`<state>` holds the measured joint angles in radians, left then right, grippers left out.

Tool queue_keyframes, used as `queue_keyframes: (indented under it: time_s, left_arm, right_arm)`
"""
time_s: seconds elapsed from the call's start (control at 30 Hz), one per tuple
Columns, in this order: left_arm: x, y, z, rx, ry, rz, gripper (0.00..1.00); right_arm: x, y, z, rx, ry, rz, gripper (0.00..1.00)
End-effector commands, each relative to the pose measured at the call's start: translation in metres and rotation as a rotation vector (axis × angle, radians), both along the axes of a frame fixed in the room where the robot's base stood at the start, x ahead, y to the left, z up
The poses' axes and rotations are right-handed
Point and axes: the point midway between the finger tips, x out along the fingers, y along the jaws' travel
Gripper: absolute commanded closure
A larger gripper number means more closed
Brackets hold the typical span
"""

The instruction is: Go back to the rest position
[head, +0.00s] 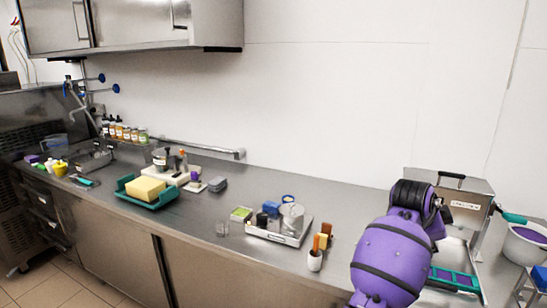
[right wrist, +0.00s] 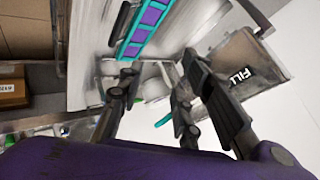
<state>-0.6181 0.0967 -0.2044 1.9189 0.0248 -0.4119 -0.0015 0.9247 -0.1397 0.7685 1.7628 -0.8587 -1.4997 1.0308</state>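My purple right arm reaches in at the lower right of the head view, in front of a steel machine with a black-handled lid (head: 470,186). Its gripper is hidden there behind the arm. In the right wrist view my right gripper (right wrist: 158,72) shows its two dark fingers well apart, with nothing held between them. A teal strip with purple cells (right wrist: 143,30) lies beyond the fingers, and the labelled steel box (right wrist: 235,68) is to their right. The strip also shows in the head view (head: 455,279), right of my arm. My left gripper is in neither view.
A white bowl with purple contents (head: 526,245) stands at the far right. A steel tray with containers (head: 268,237), a white cup (head: 315,261) and a teal tray with a yellow block (head: 134,197) stand along the counter. A wall cabinet (head: 215,25) hangs upper left.

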Motion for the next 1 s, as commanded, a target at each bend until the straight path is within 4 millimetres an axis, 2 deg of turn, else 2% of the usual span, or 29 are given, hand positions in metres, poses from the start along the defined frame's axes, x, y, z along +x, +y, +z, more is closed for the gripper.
queue_keyframes:
  time_s: [0.03, 0.1, 0.2, 0.27, 0.37, 0.47, 0.53, 0.67, 0.77, 0.87, 0.97, 1.0]
  left_arm:
    - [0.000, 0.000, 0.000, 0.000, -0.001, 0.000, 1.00]
    - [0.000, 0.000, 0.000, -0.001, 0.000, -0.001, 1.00]
    - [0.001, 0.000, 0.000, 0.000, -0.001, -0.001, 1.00]
    - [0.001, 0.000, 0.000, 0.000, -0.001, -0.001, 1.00]
    - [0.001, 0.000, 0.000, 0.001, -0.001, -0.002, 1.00]
    - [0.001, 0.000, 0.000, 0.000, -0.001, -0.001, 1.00]
    - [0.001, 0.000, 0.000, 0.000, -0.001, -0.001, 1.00]
    - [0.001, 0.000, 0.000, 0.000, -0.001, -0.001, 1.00]
    - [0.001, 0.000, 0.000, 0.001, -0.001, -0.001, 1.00]
    - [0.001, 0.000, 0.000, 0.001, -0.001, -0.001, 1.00]
    - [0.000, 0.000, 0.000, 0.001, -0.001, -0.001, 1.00]
    - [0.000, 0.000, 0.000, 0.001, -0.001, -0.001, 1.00]
  right_arm:
    - [0.015, 0.003, 0.015, -0.053, -0.026, 0.072, 0.67]
    - [0.034, 0.006, 0.031, -0.158, -0.054, 0.197, 0.67]
    - [0.056, 0.015, 0.039, -0.328, -0.067, 0.377, 0.67]
    - [0.064, 0.023, 0.038, -0.426, -0.067, 0.476, 0.67]
    - [0.071, 0.039, 0.027, -0.570, -0.059, 0.624, 0.67]
    - [0.070, 0.062, 0.002, -0.703, -0.041, 0.775, 0.67]
    - [0.063, 0.082, -0.023, -0.791, -0.027, 0.888, 0.67]
    - [0.031, 0.126, -0.086, -0.909, -0.006, 1.093, 0.67]
    - [-0.009, 0.158, -0.140, -0.946, 0.005, 1.230, 0.67]
    - [-0.058, 0.187, -0.193, -0.937, 0.015, 1.342, 0.67]
    - [-0.113, 0.211, -0.240, -0.888, 0.028, 1.429, 0.67]
    - [-0.137, 0.219, -0.258, -0.858, 0.037, 1.458, 0.67]
